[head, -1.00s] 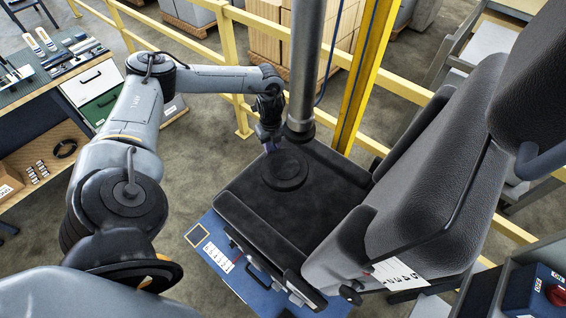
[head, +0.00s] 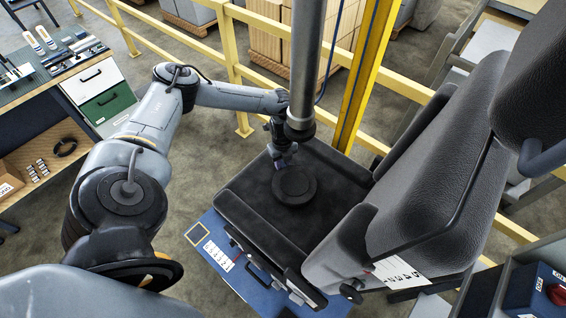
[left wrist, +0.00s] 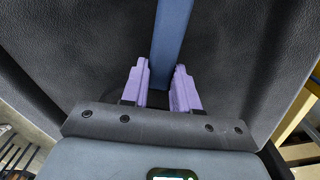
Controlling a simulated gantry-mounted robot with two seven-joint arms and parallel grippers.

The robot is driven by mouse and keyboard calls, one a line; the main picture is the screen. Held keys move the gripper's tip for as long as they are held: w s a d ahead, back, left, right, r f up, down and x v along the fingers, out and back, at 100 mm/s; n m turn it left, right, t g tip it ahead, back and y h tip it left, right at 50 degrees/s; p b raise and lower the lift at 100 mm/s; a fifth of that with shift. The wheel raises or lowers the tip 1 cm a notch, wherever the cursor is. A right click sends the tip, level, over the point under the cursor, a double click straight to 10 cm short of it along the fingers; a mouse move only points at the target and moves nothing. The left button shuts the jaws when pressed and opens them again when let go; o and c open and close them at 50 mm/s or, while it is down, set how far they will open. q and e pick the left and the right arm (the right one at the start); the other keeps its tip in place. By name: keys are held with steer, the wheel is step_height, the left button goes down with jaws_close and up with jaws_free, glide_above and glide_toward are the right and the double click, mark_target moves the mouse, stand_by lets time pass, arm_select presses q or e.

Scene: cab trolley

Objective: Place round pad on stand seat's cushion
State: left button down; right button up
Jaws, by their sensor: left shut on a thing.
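The round pad (head: 294,185) is a dark disc with a raised centre. In the head view it appears over the stand seat's black cushion (head: 265,222); I cannot tell whether it touches it. My left gripper (head: 284,161) is at the pad's far edge and shut on it. In the left wrist view the purple fingers (left wrist: 160,88) stand a little apart with something dark between them. Dark textured surfaces fill much of that view, and the grip itself is partly hidden. My right gripper is not in view.
A grey vertical post (head: 305,60) with a dark lower end comes down beside the gripper. The seat's backrest (head: 435,165) and armrest (head: 335,240) rise at the right. Yellow railing (head: 235,60) runs behind. A blue strip (left wrist: 171,40) crosses the wrist view.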

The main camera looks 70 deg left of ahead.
arm_select(q)
steer(key=shift+w+d+f, duration=0.1)
steer(key=shift+w, duration=0.05)
steer(key=c, duration=0.8)
jaws_free()
steer(key=shift+c, duration=0.2)
step_height(320, 180, up, 12)
steer(key=p, duration=0.1)
steer(key=shift+p, duration=0.3)
